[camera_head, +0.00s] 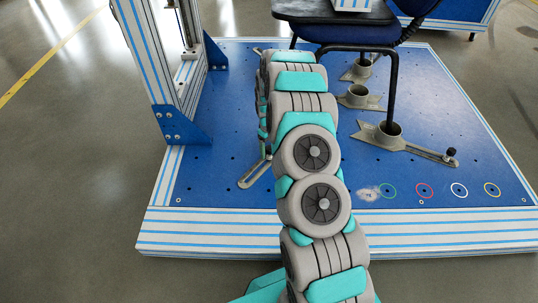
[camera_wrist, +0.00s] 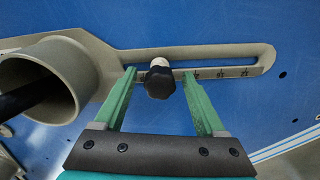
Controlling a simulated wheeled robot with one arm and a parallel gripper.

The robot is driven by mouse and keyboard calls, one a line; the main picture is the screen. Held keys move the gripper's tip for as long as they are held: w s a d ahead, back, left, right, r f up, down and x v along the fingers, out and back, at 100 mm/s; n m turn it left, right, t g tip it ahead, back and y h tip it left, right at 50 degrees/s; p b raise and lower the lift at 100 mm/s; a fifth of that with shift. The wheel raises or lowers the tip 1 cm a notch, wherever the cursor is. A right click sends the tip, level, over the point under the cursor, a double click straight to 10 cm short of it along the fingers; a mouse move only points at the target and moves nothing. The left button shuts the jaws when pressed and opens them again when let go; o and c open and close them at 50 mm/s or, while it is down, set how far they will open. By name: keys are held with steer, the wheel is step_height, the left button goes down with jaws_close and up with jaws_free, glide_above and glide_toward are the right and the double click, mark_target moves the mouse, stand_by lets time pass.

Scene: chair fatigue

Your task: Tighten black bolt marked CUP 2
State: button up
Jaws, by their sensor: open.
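In the wrist view, a black lobed knob bolt (camera_wrist: 160,83) with a pale top end sits at the slot of a grey slotted bracket (camera_wrist: 105,50). My gripper (camera_wrist: 159,73) is open, with one green finger on each side of the knob. I cannot tell whether either finger touches it. A grey cup (camera_wrist: 68,75) at the bracket's left holds a dark chair leg. No CUP 2 label is readable.
The blue base plate (camera_head: 430,95) has striped edges and coloured rings at its front right. A chair (camera_head: 340,32) stands on it, its legs in grey cups. A striped upright frame (camera_head: 155,60) stands left of my arm. Open floor lies at the left.

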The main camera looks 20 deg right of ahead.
steer(key=shift+n, duration=0.6)
steer(key=n+b, duration=0.1)
steer(key=n, duration=0.1)
steer(key=shift+f+n, duration=0.1)
steer(key=shift+n, duration=1)
jaws_close()
